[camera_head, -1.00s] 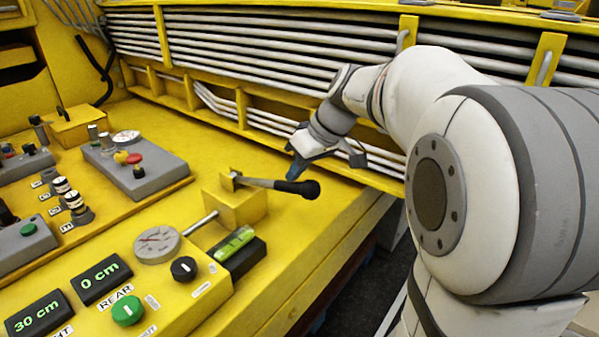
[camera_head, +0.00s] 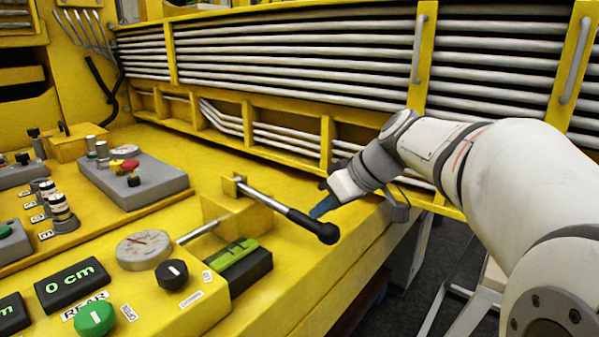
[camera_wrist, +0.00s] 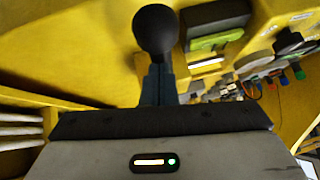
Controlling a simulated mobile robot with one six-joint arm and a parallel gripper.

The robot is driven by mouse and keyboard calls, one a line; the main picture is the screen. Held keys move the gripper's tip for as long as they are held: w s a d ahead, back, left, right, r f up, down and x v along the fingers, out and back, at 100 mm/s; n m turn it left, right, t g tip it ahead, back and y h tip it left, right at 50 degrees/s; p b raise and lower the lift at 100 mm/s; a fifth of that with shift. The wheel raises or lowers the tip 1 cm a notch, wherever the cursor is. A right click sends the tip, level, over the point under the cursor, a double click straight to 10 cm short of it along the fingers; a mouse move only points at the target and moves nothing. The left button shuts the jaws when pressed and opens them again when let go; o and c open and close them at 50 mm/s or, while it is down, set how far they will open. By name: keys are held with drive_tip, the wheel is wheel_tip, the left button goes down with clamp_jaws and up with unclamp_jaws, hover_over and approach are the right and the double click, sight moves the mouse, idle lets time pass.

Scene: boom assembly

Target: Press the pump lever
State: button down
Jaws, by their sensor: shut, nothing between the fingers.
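The pump lever (camera_head: 262,200) is a thin metal bar with a black grip and round black knob. It reaches right from a yellow block (camera_head: 222,222) on the yellow deck and slopes down to the right in the head view. My gripper (camera_head: 322,208) is shut and empty, its blue-grey fingertips pointing down-left just behind the knob end. In the wrist view the closed fingers (camera_wrist: 157,85) point at the black knob (camera_wrist: 155,28), which lies just beyond the tips and hides the rest of the lever. I cannot tell whether they touch.
A dial gauge (camera_head: 144,249), a black knob (camera_head: 173,274), a black box with a green level (camera_head: 238,264) and a "0 cm" display (camera_head: 71,284) are near the lever. A grey control box (camera_head: 133,177) stands farther left. Yellow framing with pipes (camera_head: 290,75) rises behind my arm.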

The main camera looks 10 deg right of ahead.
drive_tip(key=shift+s+f, duration=0.25)
drive_tip(key=shift+f, duration=0.6)
drive_tip(key=w+r+p+v, duration=0.1)
drive_tip(key=p+v, duration=0.2)
drive_tip(key=v, duration=1.1)
drive_tip(key=shift+w+a, duration=0.2)
drive_tip(key=shift+w, duration=0.05)
drive_tip(key=shift+a+r+p, duration=0.1)
drive_tip(key=shift+r+p, duration=0.1)
drive_tip(key=shift+p, duration=0.15)
